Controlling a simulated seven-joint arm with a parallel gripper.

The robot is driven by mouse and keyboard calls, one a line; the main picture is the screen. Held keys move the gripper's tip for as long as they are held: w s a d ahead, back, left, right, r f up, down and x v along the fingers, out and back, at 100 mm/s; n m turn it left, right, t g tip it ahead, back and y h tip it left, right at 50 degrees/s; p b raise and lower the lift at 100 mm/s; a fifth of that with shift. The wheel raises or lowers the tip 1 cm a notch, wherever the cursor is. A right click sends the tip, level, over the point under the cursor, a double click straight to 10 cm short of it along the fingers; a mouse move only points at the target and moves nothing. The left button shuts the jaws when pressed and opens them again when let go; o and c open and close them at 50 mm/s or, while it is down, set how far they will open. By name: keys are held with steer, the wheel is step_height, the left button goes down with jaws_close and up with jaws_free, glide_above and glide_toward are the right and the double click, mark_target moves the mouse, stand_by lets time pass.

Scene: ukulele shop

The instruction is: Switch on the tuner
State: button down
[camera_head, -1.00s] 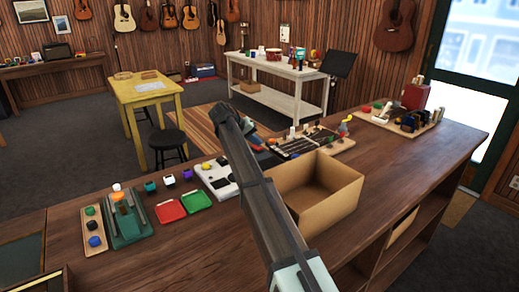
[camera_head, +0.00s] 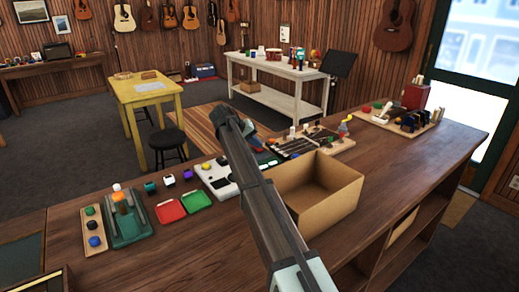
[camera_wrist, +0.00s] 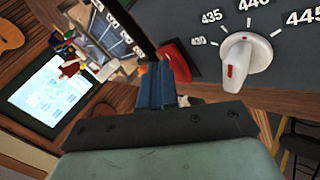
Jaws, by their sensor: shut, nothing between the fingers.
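The tuner's dark grey panel (camera_wrist: 285,72) fills the upper right of the wrist view. It carries a white knob (camera_wrist: 241,58) with a red mark, and printed numbers including 435 and 445. A red switch (camera_wrist: 179,62) sits left of the knob, at the panel's edge. My gripper (camera_wrist: 158,72) has its blue fingers together and empty, close beside the red switch. I cannot tell whether they touch it, and the fingers hide part of it. In the head view my gripper (camera_head: 248,129) is above the counter's far edge, and my arm hides much of the area around it.
An open cardboard box (camera_head: 335,205) stands on the wooden counter (camera_head: 400,185), right of my arm. A white device (camera_head: 213,177) and red (camera_head: 170,211) and green (camera_head: 196,202) trays lie to the left. A fretboard piece (camera_head: 293,147) lies behind the box. The counter's right part has free room.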

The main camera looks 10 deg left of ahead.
steer(key=shift+r, duration=0.1)
steer(key=shift+w+a+r, duration=0.15)
steer(key=shift+a+r, duration=0.05)
steer(key=shift+r, duration=0.45)
steer(key=shift+r, duration=0.1)
steer(key=shift+w+a+r, duration=0.15)
steer(key=shift+r, duration=0.65)
steer(key=shift+w+a+r, duration=0.15)
steer(key=shift+w+r, duration=0.05)
steer(key=shift+r, duration=0.55)
steer(key=shift+w+a+r, duration=0.15)
steer(key=shift+r, duration=0.65)
steer(key=shift+f, duration=0.1)
